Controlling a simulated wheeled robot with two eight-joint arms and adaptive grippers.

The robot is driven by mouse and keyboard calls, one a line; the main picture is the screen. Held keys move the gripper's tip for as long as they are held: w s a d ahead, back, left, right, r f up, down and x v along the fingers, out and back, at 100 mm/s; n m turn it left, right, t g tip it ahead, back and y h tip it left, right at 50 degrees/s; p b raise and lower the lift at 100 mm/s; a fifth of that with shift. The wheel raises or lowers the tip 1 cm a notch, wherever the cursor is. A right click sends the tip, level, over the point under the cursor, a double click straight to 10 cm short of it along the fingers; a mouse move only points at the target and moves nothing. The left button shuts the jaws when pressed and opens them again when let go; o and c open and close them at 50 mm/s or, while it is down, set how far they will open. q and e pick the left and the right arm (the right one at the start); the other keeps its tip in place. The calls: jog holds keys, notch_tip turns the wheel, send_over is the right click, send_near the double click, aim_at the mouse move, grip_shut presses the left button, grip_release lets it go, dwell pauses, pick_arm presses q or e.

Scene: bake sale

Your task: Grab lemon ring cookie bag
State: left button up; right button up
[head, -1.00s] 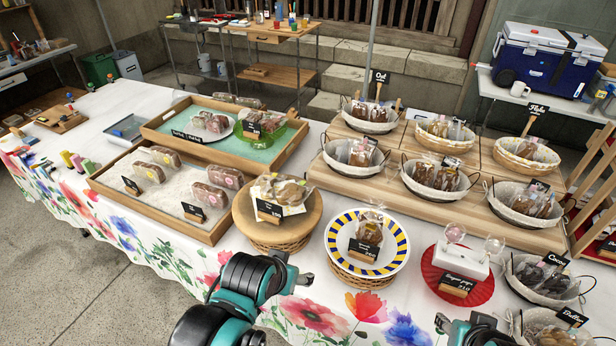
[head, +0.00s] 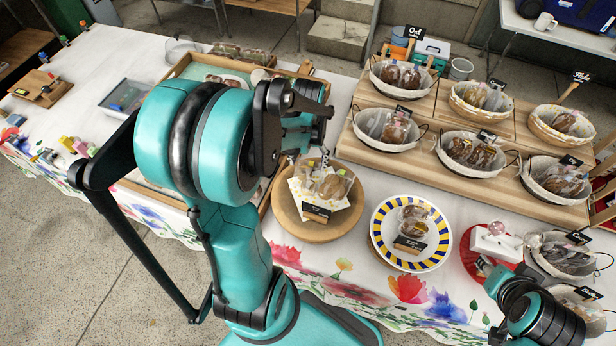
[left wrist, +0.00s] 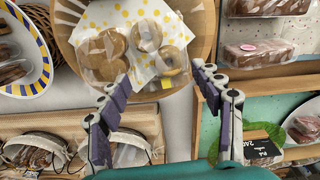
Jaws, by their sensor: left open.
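A clear bag of round and ring-shaped cookies (head: 331,185) lies on a yellow-dotted napkin on a round wooden stand (head: 288,213). I cannot read its label, so I cannot tell if it is lemon. The bag also shows at the top of the left wrist view (left wrist: 140,45). My left gripper (head: 318,117) appears just behind and above the stand in the head view. In the left wrist view its fingers (left wrist: 162,80) are spread, with the bag just beyond the tips and nothing between them. My right gripper (head: 492,278) is at the lower right by the red mat; its fingers are unclear.
A blue-and-yellow striped plate (head: 379,222) with a bag stands right of the wooden stand. A tiered wooden shelf (head: 362,148) with baskets is behind. A small black sign (head: 316,213) stands at the stand's front. My left arm hides much of the wooden trays.

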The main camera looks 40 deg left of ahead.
aim_at(307, 174)
pick_arm(q)
notch_tip(307, 174, down, 5)
jog(key=shift+s+f+b, duration=0.15)
jog(key=shift+f+b, duration=0.05)
jog(key=shift+b, duration=0.8)
jog(key=c, duration=0.5)
jog(key=shift+r, duration=0.1)
